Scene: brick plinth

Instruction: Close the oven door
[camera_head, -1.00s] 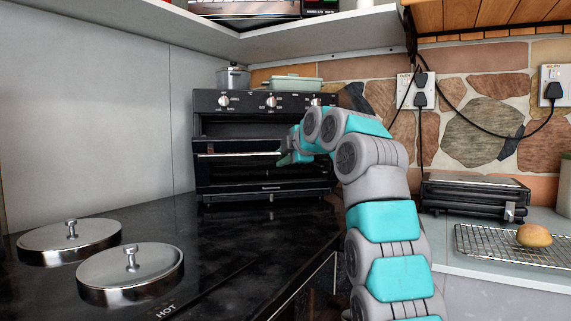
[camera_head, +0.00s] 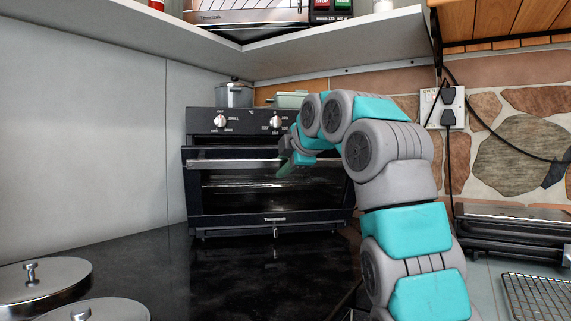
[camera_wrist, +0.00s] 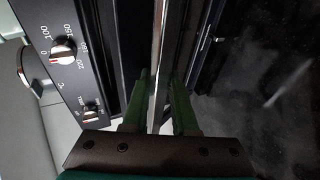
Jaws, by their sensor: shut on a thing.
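The black oven (camera_head: 200,123) stands at the back of the counter, against the grey wall. Its glass door (camera_head: 235,190) is upright or nearly so, below the knob panel. A silver handle bar (camera_head: 225,162) runs along the top of the door. My gripper (camera_head: 284,170) is at the right part of this handle. In the wrist view the green fingers (camera_wrist: 158,78) are on both sides of the handle bar (camera_wrist: 157,60), shut on it. My arm hides the oven's upper right part.
Silver hob lids (camera_head: 45,278) are at the lower left. A pot (camera_head: 235,95) and a pale green dish (camera_head: 288,99) sit on the oven. A shelf (camera_head: 380,38) hangs above. A black grill (camera_head: 510,228) and a wire rack (camera_head: 540,300) are at right. The dark counter before the oven is clear.

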